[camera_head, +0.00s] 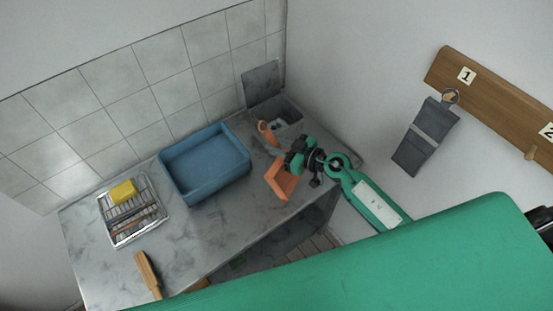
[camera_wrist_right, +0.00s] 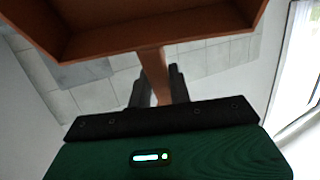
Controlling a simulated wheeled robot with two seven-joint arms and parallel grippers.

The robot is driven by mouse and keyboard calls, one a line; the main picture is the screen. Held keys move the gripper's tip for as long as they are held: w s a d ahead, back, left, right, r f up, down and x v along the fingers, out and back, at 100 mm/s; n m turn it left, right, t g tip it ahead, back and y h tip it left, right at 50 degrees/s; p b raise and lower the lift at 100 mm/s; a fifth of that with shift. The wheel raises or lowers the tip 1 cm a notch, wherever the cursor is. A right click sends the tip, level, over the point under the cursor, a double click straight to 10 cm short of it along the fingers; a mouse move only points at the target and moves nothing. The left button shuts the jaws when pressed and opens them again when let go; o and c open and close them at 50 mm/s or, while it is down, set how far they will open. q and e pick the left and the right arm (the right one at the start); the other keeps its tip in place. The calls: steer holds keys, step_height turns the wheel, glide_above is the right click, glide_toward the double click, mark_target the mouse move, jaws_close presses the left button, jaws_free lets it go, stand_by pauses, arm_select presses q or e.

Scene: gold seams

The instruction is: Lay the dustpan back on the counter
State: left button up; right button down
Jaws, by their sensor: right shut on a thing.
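The orange dustpan (camera_head: 283,182) is at the right part of the grey marble counter (camera_head: 215,233), near its front edge. My right gripper (camera_head: 291,161) is shut on its handle. In the right wrist view the dustpan (camera_wrist_right: 150,42) fills the top, its handle (camera_wrist_right: 155,75) running down between the two dark fingers (camera_wrist_right: 157,88). The pan looks tilted. I cannot tell whether it touches the counter. My left gripper is not in view.
A blue basin (camera_head: 205,166) stands mid-counter. Left of it is a wire rack (camera_head: 126,222) with a yellow sponge (camera_head: 123,191). A small orange-ended item (camera_head: 264,129) lies behind my gripper. A wooden handle (camera_head: 148,274) shows at the front. A grey cloth (camera_head: 426,137) hangs from a wall rail (camera_head: 490,93).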

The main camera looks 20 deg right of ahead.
mark_target(277, 159)
step_height(277, 159, down, 5)
steer(key=shift+f+b, duration=0.1)
steer(key=shift+b, duration=0.7)
steer(key=c, duration=1.3)
jaws_free()
steer(key=b+v, duration=0.2)
steer(key=v, duration=1)
